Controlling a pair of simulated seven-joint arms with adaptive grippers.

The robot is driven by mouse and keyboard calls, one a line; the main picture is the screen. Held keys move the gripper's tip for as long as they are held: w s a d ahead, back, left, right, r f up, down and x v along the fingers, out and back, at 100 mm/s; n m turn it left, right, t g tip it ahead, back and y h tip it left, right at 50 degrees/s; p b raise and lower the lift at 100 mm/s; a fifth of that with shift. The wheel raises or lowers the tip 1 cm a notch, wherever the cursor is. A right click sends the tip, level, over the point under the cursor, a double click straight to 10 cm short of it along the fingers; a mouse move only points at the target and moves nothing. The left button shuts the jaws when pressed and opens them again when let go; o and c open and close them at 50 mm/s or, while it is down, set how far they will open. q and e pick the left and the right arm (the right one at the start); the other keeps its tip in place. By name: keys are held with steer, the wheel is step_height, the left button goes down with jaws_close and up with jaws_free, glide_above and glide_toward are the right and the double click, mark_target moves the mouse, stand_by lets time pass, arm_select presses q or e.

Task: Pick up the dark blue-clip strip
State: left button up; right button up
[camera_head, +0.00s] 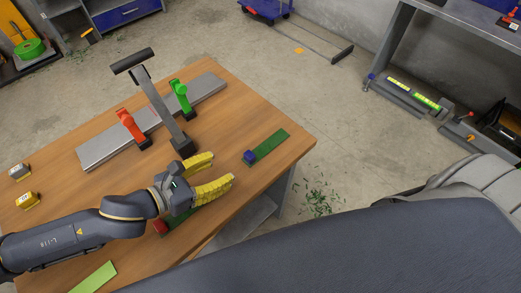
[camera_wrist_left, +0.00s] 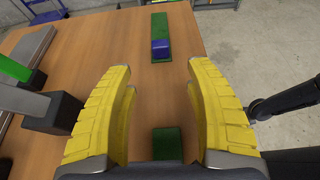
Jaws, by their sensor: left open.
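The dark green strip with the blue clip (camera_head: 271,144) lies flat near the table's right edge, its blue clip (camera_head: 250,157) at the near end. In the left wrist view this strip (camera_wrist_left: 159,26) lies ahead, beyond the fingertips, with the blue clip (camera_wrist_left: 160,49) facing me. My left gripper (camera_head: 222,167) has yellow fingers, open and empty, pointing toward the strip but apart from it. Another dark green strip (camera_head: 180,217) with a red clip (camera_head: 160,227) lies partly hidden under the left gripper. My right gripper does not show.
A grey stand (camera_head: 155,103) with a red clamp (camera_head: 130,128) and a green clamp (camera_head: 181,97) stands at the table's back. A light green strip (camera_head: 95,278) lies at the near edge. Two small blocks (camera_head: 27,200) sit at the left. Wood (camera_head: 235,115) is bare behind the blue clip.

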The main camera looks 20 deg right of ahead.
mark_target(246, 157)
arm_select(q)
steer(key=shift+x, duration=5.45)
steer(key=shift+r, duration=0.15)
steer(key=c, duration=1)
